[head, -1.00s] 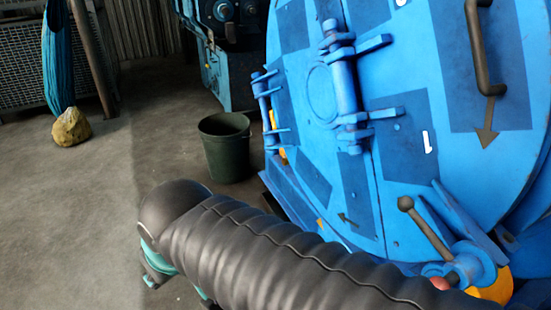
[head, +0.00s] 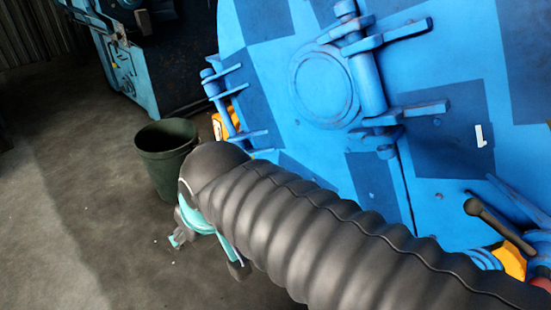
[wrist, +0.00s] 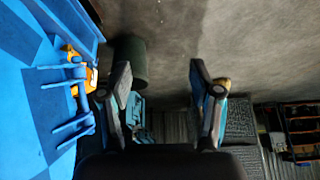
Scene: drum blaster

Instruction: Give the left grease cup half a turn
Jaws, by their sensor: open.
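My gripper (wrist: 160,70) is open and empty, its two fingers apart with floor showing between them in the wrist view. In the head view my dark ribbed arm hides much of it. The blue drum machine (head: 450,60) fills the right of the head view; its left side shows at the left of the wrist view (wrist: 30,80), apart from my fingers. I cannot make out a grease cup for certain. An orange-yellow part (head: 218,125) sits by the machine's left-hand hinge bars, also in the wrist view (wrist: 88,70).
A dark green bucket (head: 165,165) stands on the floor just left of the machine. A dark-handled lever (head: 500,225) juts out at the lower right. Another blue machine (head: 140,75) stands behind. The floor at left is clear.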

